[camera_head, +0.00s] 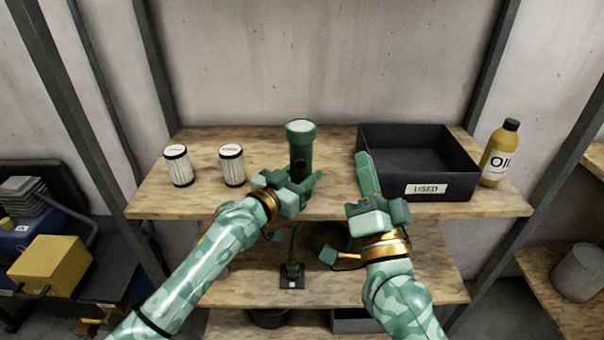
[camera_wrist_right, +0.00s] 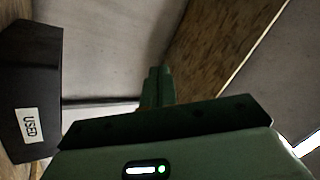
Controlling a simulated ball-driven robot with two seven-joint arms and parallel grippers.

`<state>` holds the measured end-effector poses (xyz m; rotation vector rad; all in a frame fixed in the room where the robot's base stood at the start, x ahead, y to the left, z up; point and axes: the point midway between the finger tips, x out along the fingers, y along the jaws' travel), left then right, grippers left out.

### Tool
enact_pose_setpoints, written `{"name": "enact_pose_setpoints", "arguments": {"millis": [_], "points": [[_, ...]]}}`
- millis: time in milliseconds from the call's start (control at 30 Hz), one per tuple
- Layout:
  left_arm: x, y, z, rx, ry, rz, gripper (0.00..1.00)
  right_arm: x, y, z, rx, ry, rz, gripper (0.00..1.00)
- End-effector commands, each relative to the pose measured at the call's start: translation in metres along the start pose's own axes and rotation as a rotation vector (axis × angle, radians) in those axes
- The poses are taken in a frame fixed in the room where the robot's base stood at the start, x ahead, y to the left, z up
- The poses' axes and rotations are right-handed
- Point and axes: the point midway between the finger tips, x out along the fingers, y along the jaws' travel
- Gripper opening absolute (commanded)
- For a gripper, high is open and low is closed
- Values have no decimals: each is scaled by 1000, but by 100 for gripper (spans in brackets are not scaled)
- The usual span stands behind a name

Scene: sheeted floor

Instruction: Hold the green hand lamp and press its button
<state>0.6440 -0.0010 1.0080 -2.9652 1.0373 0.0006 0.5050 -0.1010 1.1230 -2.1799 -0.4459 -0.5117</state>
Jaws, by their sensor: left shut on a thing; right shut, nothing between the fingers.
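The green hand lamp (camera_head: 300,147) stands upright, its wide pale-topped head up, over the middle of the upper shelf. A dark round spot, perhaps its button, shows on its front side. My left gripper (camera_head: 303,183) is shut on the lower part of the lamp, and its fingers hide that end. I cannot tell whether the lamp touches the shelf. My right gripper (camera_head: 364,160) is shut and empty, fingers pointing up, to the right of the lamp and apart from it. Its shut fingers also show in the right wrist view (camera_wrist_right: 155,88), where the lamp is not seen.
Two white filters (camera_head: 178,166) (camera_head: 231,165) stand left of the lamp. A black bin labelled USED (camera_head: 440,187) stands just behind and right of my right gripper, with a yellow oil bottle (camera_head: 499,155) beyond. A lower shelf (camera_head: 430,265) lies below.

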Motion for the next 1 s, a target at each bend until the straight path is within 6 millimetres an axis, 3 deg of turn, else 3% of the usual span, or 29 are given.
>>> {"name": "enact_pose_setpoints", "arguments": {"millis": [167, 300, 400, 667, 1000], "points": [[0, 0, 0, 0, -1, 0, 15, -14, -18, 48, 83, -268, -185, 0], [0, 0, 0, 0, -1, 0, 15, -28, -18, 84, 178, -482, -188, 0], [0, 0, 0, 0, 0, 0, 15, -36, -18, 99, 253, -580, -156, 0], [0, 0, 0, 0, 0, 0, 15, -34, -14, 108, 380, -637, -109, 0], [0, 0, 0, 0, 0, 0, 15, 9, 10, 117, 383, -634, -111, 0]]}}
